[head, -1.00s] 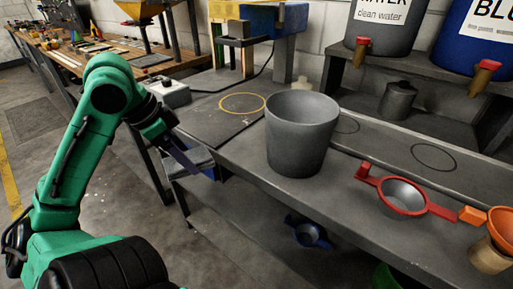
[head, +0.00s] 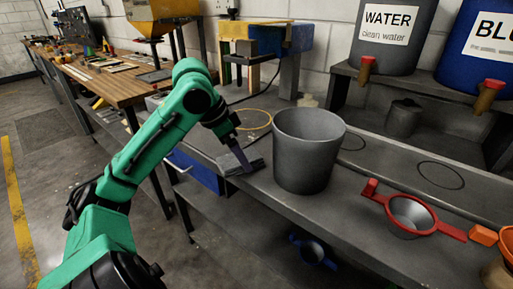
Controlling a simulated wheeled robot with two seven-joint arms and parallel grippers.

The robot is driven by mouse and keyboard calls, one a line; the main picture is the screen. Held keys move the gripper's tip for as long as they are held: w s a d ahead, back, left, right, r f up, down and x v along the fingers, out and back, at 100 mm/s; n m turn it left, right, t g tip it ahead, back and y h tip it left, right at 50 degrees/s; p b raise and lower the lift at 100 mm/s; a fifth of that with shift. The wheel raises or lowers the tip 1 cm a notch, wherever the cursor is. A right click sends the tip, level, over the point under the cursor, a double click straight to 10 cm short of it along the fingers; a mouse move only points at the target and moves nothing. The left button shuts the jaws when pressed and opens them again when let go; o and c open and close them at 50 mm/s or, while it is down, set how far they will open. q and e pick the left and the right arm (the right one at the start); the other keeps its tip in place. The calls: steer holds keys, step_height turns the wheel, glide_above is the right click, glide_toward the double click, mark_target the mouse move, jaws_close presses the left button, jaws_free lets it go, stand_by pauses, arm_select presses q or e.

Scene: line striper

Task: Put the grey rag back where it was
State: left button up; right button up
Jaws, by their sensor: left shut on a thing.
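The grey rag (head: 231,164) shows as a flat grey piece at the bench's front edge, left of the big grey bucket (head: 307,152). My left gripper (head: 241,157) points down at it and is shut on it. The fingers and part of the rag are hard to tell apart. I cannot tell whether the rag rests on the bench or is just above it. My right gripper is out of view.
A yellow ring (head: 254,119) marks the bench behind the gripper. A red-handled strainer (head: 411,214) lies at right. A grey water barrel (head: 389,40) and blue barrel (head: 487,45) stand behind. A blue drawer (head: 195,172) is under the bench. Dark circles mark bare surface right of the bucket.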

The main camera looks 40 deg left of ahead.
mark_target(257, 152)
arm_select(q)
steer(key=shift+w+d+r, duration=0.15)
steer(key=shift+w+d, duration=0.1)
steer(key=shift+w, duration=0.45)
steer(key=w+p, duration=0.1)
steer(key=w+d+p, duration=0.1)
steer(key=w+p, duration=0.1)
steer(key=shift+r, duration=0.2)
steer(key=shift+w+d+f, duration=0.15)
steer(key=shift+w+f, duration=0.05)
steer(key=shift+f, duration=0.6)
steer(key=o, duration=1)
steer(key=p+v, duration=0.1)
steer(key=v, duration=1.1)
steer(key=shift+s+r, duration=0.1)
steer(key=shift+r, duration=0.1)
steer(key=shift+f, duration=0.1)
